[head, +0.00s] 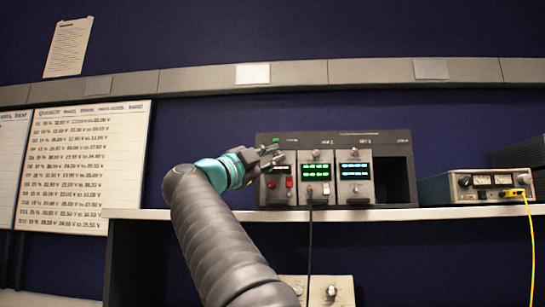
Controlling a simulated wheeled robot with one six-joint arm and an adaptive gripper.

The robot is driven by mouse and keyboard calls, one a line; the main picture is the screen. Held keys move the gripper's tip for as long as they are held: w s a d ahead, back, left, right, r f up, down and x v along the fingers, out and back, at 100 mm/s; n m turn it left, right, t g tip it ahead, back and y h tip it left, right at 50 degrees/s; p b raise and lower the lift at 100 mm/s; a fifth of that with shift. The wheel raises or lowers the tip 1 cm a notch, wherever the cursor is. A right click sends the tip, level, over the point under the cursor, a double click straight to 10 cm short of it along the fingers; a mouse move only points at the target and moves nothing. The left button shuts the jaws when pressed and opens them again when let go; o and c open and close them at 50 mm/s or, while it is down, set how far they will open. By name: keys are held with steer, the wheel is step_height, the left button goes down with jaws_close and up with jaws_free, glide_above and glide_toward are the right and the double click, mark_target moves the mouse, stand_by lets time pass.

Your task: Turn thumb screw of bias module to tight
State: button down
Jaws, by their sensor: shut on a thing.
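A dark module rack (397,145) stands on a shelf, with three modules side by side and an empty bay at its right end. The leftmost module (268,195) has an amber display and red controls. The labels are too small to read, so I cannot confirm which is the bias module. My gripper (277,155) reaches in from the left at the upper part of the leftmost module. Its fingers are shut on what appears to be that module's thumb screw. The screw itself is hidden behind the fingers, so its turn position cannot be seen.
The middle module (316,190) and right module (355,190) have lit displays. A black cable (310,235) hangs from the middle module past the shelf edge (400,213). A bench instrument (475,187) with a yellow cable (529,235) stands at the right.

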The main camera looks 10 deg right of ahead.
steer(key=c, duration=1.1)
jaws_free()
steer(key=shift+s, duration=0.1)
steer(key=v, duration=1.2)
